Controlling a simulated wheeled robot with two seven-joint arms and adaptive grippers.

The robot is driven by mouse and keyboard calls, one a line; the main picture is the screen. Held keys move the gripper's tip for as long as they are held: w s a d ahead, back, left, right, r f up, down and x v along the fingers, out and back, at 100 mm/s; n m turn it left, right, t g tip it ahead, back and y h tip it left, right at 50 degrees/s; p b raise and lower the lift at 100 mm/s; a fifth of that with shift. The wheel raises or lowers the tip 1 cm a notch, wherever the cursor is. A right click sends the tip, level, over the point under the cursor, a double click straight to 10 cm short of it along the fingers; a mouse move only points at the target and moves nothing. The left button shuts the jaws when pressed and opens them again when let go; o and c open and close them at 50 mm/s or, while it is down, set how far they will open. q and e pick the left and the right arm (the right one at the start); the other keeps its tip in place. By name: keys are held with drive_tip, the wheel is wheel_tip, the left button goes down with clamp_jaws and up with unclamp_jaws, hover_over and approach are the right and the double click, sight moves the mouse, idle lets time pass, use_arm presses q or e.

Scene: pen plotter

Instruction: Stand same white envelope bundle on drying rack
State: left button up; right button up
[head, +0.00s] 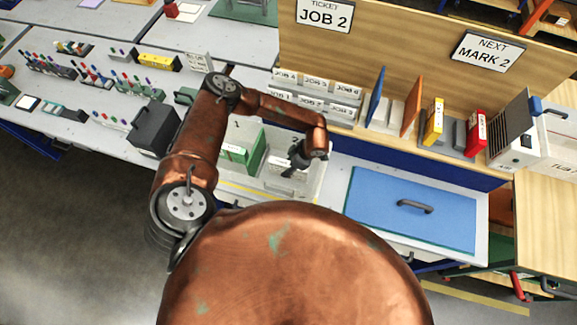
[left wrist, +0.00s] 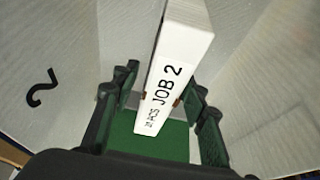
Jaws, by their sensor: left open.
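A white bundle labelled JOB 2 (left wrist: 175,70) stands on a green base (left wrist: 150,138) in the left wrist view, between pale panels, one marked 2 (left wrist: 42,94). My left gripper (left wrist: 158,105) is open, with one finger on each side of the bundle's lower end. In the head view my left gripper (head: 298,160) is over the pale compartments (head: 262,197) of what looks like the drying rack, and a white piece (head: 288,165) shows just below it. Whether the fingers touch the bundle is unclear. My right gripper is out of view.
A green-and-white bundle (head: 237,153) stands in the compartment to the left. A black box (head: 154,128) is farther left. A blue panel with a handle (head: 405,215) lies to the right. Labelled JOB bins (head: 315,95) and upright folders (head: 433,122) stand behind.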

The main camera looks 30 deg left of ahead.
use_arm(q)
drive_tip(key=shift+o, duration=0.3)
drive_tip(key=v, duration=0.2)
drive_tip(key=b+v, duration=0.1)
drive_tip(key=v, duration=0.1)
drive_tip(key=b+v, duration=0.1)
drive_tip(key=v, duration=0.2)
drive_tip(key=shift+s+d, duration=0.1)
drive_tip(key=shift+d, duration=0.2)
drive_tip(key=shift+d+r, duration=0.1)
drive_tip(key=shift+d, duration=0.05)
drive_tip(key=shift+s+d+h, duration=0.4)
drive_tip(key=shift+d+h, duration=0.1)
drive_tip(key=shift+d, duration=0.25)
drive_tip(key=h, duration=0.2)
drive_tip(key=shift+h+b, duration=0.3)
drive_tip(key=shift+b, duration=0.05)
drive_tip(key=shift+t+h, duration=0.4)
drive_tip(key=shift+t, duration=0.1)
drive_tip(key=a, duration=0.2)
drive_tip(key=w+a+r, duration=0.1)
drive_tip(key=a, duration=0.1)
drive_tip(key=shift+s+a+f+p, duration=0.1)
drive_tip(key=shift+f+p, duration=0.3)
drive_tip(key=shift+f, duration=1.55)
drive_tip(key=shift+s+a+f+p, duration=0.1)
drive_tip(key=shift+f+p, duration=0.3)
drive_tip(key=shift+f, duration=1.55)
